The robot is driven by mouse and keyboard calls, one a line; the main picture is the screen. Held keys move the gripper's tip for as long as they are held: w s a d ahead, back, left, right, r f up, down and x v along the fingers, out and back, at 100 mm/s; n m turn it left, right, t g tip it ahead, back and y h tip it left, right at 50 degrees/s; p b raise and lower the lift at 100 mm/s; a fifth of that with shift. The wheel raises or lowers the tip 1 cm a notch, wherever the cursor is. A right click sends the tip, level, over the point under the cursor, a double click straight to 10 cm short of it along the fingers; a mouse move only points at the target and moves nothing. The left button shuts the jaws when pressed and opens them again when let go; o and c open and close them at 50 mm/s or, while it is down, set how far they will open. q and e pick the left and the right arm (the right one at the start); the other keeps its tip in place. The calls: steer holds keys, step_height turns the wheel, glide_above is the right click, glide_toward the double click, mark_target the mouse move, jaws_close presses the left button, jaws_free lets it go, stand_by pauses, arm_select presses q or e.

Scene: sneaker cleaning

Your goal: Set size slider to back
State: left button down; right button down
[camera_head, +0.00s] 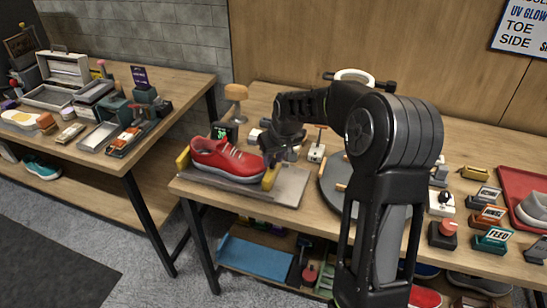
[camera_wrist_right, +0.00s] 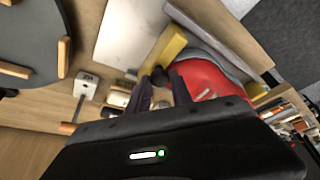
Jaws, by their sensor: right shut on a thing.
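The red sneaker (camera_head: 228,159) lies on a grey plate (camera_head: 291,186) between two yellow end blocks, one at its left (camera_head: 183,159) and one at its right (camera_head: 270,177). My right gripper (camera_head: 284,153) is low beside the right yellow block, at the back side of the sneaker. In the right wrist view my gripper (camera_wrist_right: 160,84) is shut on a small dark knob (camera_wrist_right: 159,74), which seems to be the size slider's. It sits next to the yellow block (camera_wrist_right: 165,50) and the red sneaker (camera_wrist_right: 212,82). The fingers partly hide the knob. My left gripper is out of view.
A round dark turntable (camera_head: 332,183) with wooden pegs stands right of the plate. A small white switch box (camera_head: 317,152) and a green-lit display (camera_head: 222,132) stand behind. The plate's right part is bare.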

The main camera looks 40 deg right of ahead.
steer(key=shift+s, duration=0.1)
steer(key=shift+s+d+b, duration=0.25)
steer(key=shift+d+b, duration=0.05)
steer(key=shift+d, duration=0.05)
steer(key=s+d, duration=0.1)
steer(key=s+b, duration=0.1)
steer(key=s+d+b, duration=0.1)
steer(key=s, duration=0.1)
steer(key=shift+d+f, duration=0.1)
steer(key=shift+d, duration=0.25)
steer(key=shift+s+d, duration=0.15)
steer(key=shift+s, duration=0.15)
steer(key=c, duration=1.1)
jaws_free()
steer(key=shift+r, duration=0.2)
steer(key=shift+b+v, duration=0.3)
steer(key=shift+v, duration=3.55)
